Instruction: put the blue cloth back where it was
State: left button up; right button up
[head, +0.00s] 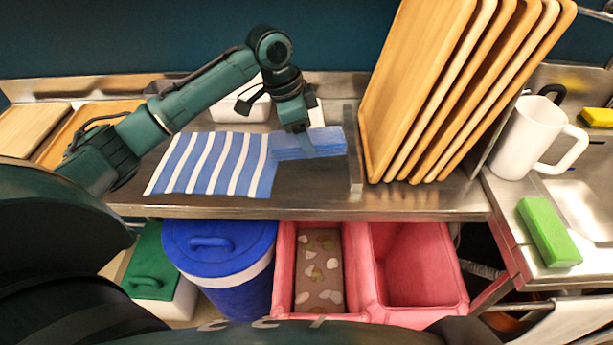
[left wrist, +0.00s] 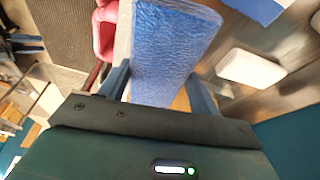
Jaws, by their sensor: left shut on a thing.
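The blue cloth (head: 325,141) is a folded, flat blue pad over the metal counter, beside the right end of a blue-and-white striped cloth (head: 215,163). My left gripper (head: 308,147) comes down on it from above and is shut on it. In the left wrist view the blue cloth (left wrist: 172,45) lies between the two fingers of my left gripper (left wrist: 160,90). I cannot tell whether the blue cloth touches the counter or the striped cloth. My right gripper is not in view.
Wooden trays (head: 415,90) stand upright right of the blue cloth, behind a low metal divider (head: 353,150). A white container (head: 240,108) is behind. A white mug (head: 525,135) and green sponge (head: 548,230) are at the right. Pink bins (head: 415,265) and a blue bin (head: 220,250) sit below the counter.

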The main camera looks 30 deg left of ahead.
pick_arm(q)
jog(key=shift+w+a+f+m+g, duration=0.1)
jog(key=shift+w+a+m+g, duration=0.3)
jog(key=shift+w+m, duration=0.5)
notch_tip(320, 180, down, 9)
jog(key=shift+a+f+p, duration=0.1)
jog(key=shift+a+p, duration=0.05)
jog(key=shift+p, duration=0.15)
jog(key=shift+f, duration=0.3)
jog(key=shift+f, duration=0.1)
jog(key=o, duration=1)
jog(key=shift+c, duration=0.2)
